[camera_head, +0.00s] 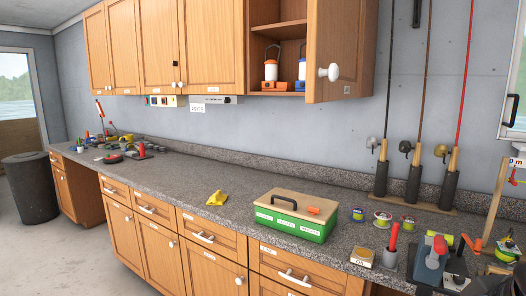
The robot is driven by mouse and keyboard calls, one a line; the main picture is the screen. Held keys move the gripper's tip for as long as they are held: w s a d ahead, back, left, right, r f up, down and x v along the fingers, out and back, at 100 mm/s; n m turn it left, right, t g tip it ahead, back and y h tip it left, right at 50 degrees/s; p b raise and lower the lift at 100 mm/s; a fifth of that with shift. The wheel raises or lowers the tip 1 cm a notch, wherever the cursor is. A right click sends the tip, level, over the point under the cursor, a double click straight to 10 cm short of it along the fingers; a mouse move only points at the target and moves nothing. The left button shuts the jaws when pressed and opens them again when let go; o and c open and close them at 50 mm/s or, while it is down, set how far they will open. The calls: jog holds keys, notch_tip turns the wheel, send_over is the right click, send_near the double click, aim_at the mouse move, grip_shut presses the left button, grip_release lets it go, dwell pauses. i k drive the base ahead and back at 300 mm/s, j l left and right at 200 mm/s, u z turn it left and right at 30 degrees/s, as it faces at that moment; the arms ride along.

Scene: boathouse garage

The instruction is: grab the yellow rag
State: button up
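The yellow rag (217,198) lies crumpled on the grey speckled countertop (170,180), left of a green box with a wooden lid. It is in plain view, with bare counter around it. A dark shape (492,284) at the bottom right edge may be part of my gripper, well to the right of the rag. It is cut off by the frame, so I cannot tell its fingers or whether it is open. Nothing touches the rag.
The green box (290,226) stands right of the rag. Small tins (381,219), a red-handled tool in a cup (391,248) and a vise-like tool (432,262) crowd the right. Fishing rods (414,175) stand behind. An upper cabinet door (340,55) hangs open.

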aim_at(218, 198)
jog(key=i+j, duration=0.55)
jog(key=i+j+z, duration=0.15)
jog(key=i+j, duration=0.9)
jog(key=i+j+z, duration=0.1)
jog(key=i+j, duration=0.4)
jog(key=j, duration=0.25)
